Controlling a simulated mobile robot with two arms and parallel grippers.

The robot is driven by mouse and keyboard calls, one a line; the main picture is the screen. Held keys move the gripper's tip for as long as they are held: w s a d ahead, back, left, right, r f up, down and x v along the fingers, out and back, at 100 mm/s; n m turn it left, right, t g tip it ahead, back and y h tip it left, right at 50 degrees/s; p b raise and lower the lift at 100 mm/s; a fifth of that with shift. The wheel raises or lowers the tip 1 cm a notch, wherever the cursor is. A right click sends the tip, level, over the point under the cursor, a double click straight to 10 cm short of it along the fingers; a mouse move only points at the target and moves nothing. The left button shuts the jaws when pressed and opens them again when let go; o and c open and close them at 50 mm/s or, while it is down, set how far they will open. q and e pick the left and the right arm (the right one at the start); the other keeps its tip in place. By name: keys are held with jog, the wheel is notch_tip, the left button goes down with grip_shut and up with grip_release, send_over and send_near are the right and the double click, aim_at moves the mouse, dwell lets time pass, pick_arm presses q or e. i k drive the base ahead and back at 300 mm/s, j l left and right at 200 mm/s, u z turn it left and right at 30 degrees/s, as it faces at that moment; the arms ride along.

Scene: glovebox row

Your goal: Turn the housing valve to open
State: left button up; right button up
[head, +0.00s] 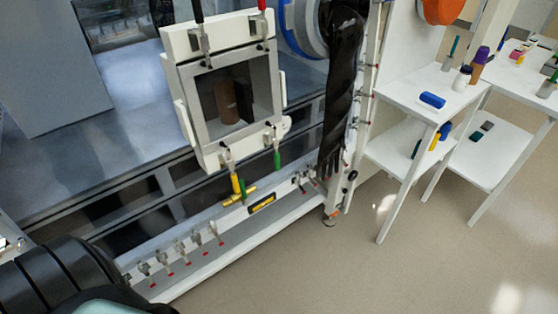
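A white framed housing (222,92) with a dark window stands on the front of the glovebox, with a brown cylinder (226,102) visible behind the window. Clamps with coloured handles sit at its top and bottom edges, including a green handle (277,160) and a yellow handle (236,184). Just below, a yellow lever (238,196) lies roughly sideways near the lower rail. I cannot tell for sure which of these parts is the housing valve or how it is set. Part of my own arm shows at the lower left. Neither gripper is in view.
Several small valves with red tips (190,251) line the lower rail (215,262). A long black glove (341,85) hangs from a blue-ringed port (302,25). White shelves (425,98) with small items stand right. The floor (390,270) in front is clear.

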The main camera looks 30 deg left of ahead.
aim_at(246, 203)
jog(key=u, duration=1.3)
